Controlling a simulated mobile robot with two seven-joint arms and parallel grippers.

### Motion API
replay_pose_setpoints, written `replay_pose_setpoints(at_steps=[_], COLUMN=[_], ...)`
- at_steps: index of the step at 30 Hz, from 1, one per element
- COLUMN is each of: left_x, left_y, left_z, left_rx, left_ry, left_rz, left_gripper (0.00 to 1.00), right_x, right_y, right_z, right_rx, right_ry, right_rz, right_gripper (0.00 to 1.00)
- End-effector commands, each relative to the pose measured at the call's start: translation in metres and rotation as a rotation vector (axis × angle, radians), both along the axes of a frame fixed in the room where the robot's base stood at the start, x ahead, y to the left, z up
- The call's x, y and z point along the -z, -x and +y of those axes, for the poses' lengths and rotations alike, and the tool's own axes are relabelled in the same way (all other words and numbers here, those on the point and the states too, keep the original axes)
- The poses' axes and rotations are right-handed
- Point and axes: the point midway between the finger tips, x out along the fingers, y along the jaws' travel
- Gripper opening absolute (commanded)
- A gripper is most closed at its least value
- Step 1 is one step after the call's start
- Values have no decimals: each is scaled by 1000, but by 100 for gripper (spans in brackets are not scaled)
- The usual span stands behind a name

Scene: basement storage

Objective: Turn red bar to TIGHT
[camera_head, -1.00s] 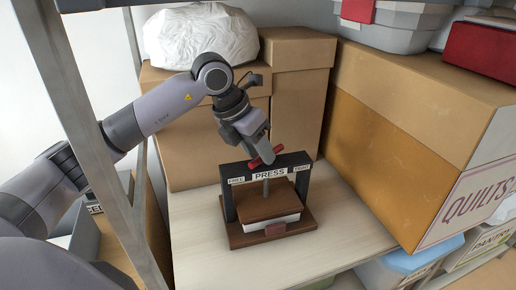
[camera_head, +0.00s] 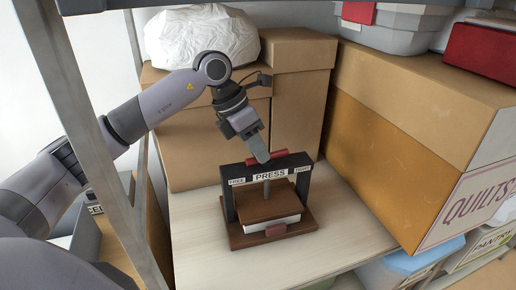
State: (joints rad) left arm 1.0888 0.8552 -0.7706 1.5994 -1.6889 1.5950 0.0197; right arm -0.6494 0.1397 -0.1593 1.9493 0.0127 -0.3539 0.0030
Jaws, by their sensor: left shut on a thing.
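The press has a dark frame (camera_head: 229,203) with a label reading PRESS in the middle, one that looks like FREE at its left end and a small one, hard to read, at its right end. A screw (camera_head: 267,189) runs down to a brown plate (camera_head: 262,206) over a white layer on the wooden base. The red bar (camera_head: 281,154) lies across the top of the frame, roughly level, its right end rising slightly. My left gripper (camera_head: 261,155) reaches down from above and is shut on the bar, hiding part of it. My right gripper is not in view.
Cardboard boxes (camera_head: 185,130) stand close behind the press, with a white bag on top. A large QUILTS box (camera_head: 400,150) stands to the right. A grey shelf post (camera_head: 85,125) stands at the left by my arm. The shelf board (camera_head: 345,230) is clear to the right.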

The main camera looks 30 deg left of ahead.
Motion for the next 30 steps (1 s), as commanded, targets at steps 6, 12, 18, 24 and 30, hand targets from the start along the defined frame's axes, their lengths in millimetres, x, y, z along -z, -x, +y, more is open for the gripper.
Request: replay_pose_setpoints(at_steps=[6,12,18,24,30], left_x=[-2,-2,-2,-2,-1], left_y=[-3,-4,-4,-4,-4], left_z=[2,2,3,3,3], left_rx=[105,154,165,165,164], left_ry=[0,0,-1,-1,-1], left_rz=[-3,-4,-4,-5,-3], left_gripper=[0,0,0,0,42], right_x=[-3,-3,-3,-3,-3], right_y=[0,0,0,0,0], right_z=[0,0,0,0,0], right_rx=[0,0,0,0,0], right_ry=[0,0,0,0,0], right_rz=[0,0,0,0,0], right_gripper=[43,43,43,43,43])
